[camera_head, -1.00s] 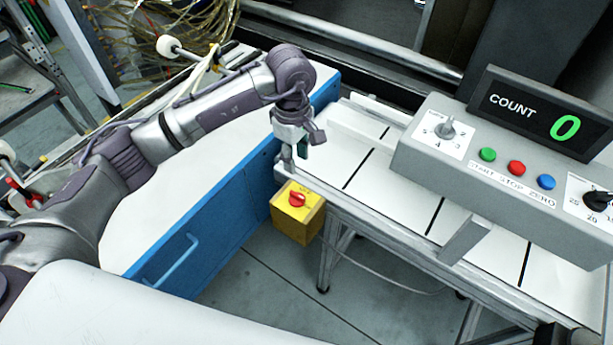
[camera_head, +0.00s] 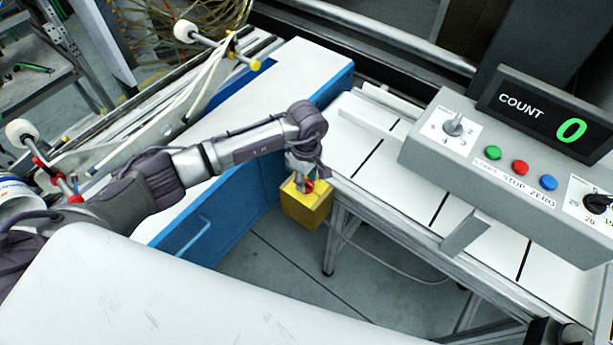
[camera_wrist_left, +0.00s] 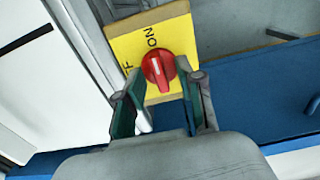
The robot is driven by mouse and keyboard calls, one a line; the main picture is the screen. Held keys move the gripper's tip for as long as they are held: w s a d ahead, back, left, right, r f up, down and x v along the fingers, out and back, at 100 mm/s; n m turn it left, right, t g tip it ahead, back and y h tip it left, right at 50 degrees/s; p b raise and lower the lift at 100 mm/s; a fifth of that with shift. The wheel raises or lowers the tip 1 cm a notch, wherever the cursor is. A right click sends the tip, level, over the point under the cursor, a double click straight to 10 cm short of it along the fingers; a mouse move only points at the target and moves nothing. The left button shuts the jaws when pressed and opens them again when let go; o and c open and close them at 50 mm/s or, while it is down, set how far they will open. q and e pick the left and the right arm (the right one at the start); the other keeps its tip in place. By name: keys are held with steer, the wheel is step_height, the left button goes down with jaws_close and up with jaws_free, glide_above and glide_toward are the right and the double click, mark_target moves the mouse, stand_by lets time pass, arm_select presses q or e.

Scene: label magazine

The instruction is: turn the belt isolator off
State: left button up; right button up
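The belt isolator is a yellow box (camera_head: 306,208) with a red rotary knob, mounted low at the left end of the conveyor. In the left wrist view, its yellow face (camera_wrist_left: 185,32) shows "ON" and part of a second label, with an F visible. The red knob (camera_wrist_left: 158,70) has a white mark lying roughly toward "ON". My left gripper (camera_head: 303,183) is right at the box's face and hides part of the knob. In the wrist view the left gripper (camera_wrist_left: 162,92) is open, its fingers apart on either side of the knob's near edge; contact cannot be told.
The white conveyor (camera_head: 350,135) runs right from the box. A grey control panel (camera_head: 470,155) with dials and green, red and blue buttons stands on it, beside a "COUNT 0" display (camera_head: 540,115). A blue-sided bench (camera_head: 225,215) lies left of the box. Floor below is open.

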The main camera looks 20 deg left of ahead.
arm_select(q)
steer(key=c, duration=0.6)
jaws_close()
